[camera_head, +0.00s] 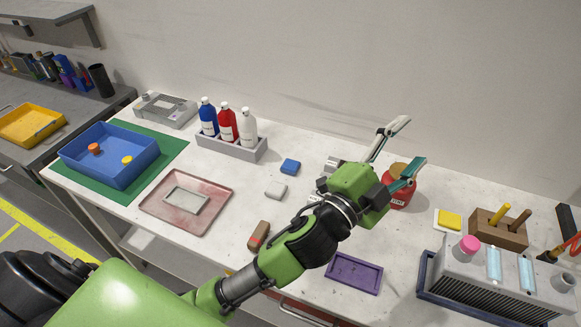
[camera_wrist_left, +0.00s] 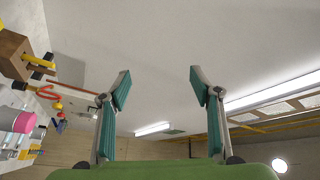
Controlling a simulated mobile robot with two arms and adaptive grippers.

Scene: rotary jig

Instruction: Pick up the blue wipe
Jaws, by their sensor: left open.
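The blue wipe (camera_head: 290,166) is a small, flat blue block lying on the white table, in front of the bottle rack in the head view. My left gripper (camera_head: 404,146) is open and empty, raised over the right part of the table with its fingers pointing up and to the right. It is well to the right of the blue wipe and apart from it. The left wrist view shows the open fingers (camera_wrist_left: 160,74) against the wall and ceiling; the wipe is not in that view. My right gripper is in neither view.
A white block (camera_head: 276,190) lies close to the blue wipe. The grey rack (camera_head: 232,147) with blue, red and white bottles stands behind. A red jar (camera_head: 398,196) is beside my left gripper. A pink tray (camera_head: 213,220) and purple tray (camera_head: 354,272) lie in front.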

